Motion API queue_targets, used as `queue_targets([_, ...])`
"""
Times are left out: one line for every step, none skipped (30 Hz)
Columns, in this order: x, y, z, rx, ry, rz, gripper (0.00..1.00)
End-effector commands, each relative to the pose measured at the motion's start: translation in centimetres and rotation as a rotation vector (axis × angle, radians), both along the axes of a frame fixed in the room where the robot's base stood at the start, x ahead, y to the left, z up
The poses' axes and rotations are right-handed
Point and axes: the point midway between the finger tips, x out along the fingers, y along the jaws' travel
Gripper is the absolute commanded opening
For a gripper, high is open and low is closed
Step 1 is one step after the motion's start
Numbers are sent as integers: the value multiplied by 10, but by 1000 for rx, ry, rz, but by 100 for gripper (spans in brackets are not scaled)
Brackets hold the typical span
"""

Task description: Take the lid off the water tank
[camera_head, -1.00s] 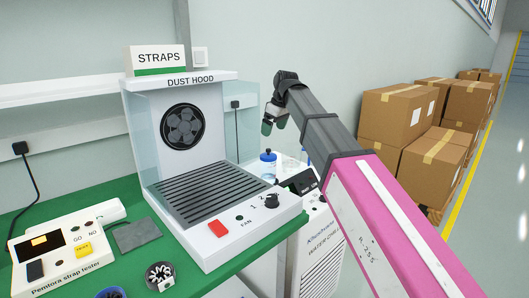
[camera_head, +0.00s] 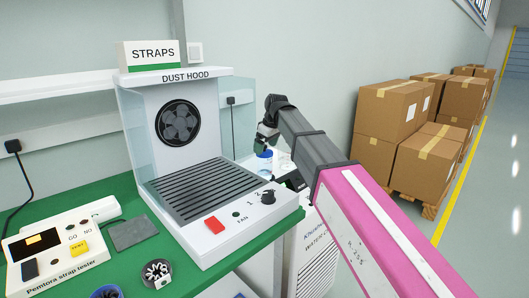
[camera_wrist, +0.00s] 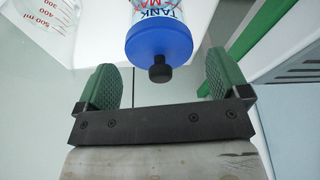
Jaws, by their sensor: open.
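The water tank (camera_wrist: 155,12) is a clear container with lettering that includes "TANK" and "MAX". Its blue lid (camera_wrist: 158,42) has a black knob (camera_wrist: 160,72) and is on the tank. In the wrist view my gripper (camera_wrist: 158,85) is open, with one green pad on each side of the knob and clear gaps to both. Nothing is between the pads except the knob region. In the head view the blue lid (camera_head: 264,154) shows just below my gripper (camera_head: 263,143), partly covered by it. The lower tank is mostly hidden behind the dust hood and my arm.
A measuring jug with ml marks (camera_wrist: 55,22) stands left of the tank in the wrist view. The white water chiller (camera_head: 310,250) is beneath. The dust hood (camera_head: 190,150) stands close on the left, on the green bench (camera_head: 215,275). Cardboard boxes (camera_head: 425,160) stand at right.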

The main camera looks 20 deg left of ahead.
Motion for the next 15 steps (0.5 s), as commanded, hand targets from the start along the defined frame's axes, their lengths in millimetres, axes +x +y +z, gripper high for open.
queue_targets([0, 1, -5, -1, 0, 0, 94])
queue_targets([0, 2, -7, 0, 0, 0, 94])
queue_targets([1, 2, -8, 0, 0, 0, 94])
queue_targets([1, 2, -9, 0, -1, 0, 94])
queue_targets([1, 2, -9, 0, -1, 0, 94])
queue_targets([1, 2, -8, 0, -1, 0, 94])
queue_targets([1, 2, -8, 0, -1, 0, 94])
queue_targets([1, 2, -8, 0, -1, 0, 94])
queue_targets([1, 2, -8, 0, -1, 0, 94])
queue_targets([1, 2, -8, 0, -1, 0, 84])
queue_targets([1, 2, -8, 0, -1, 0, 74])
queue_targets([1, 2, -8, 0, -1, 0, 61])
queue_targets([1, 2, -8, 0, -1, 0, 51])
queue_targets([1, 2, -8, 0, -1, 0, 46])
queue_targets([1, 2, -8, 0, -1, 0, 46])
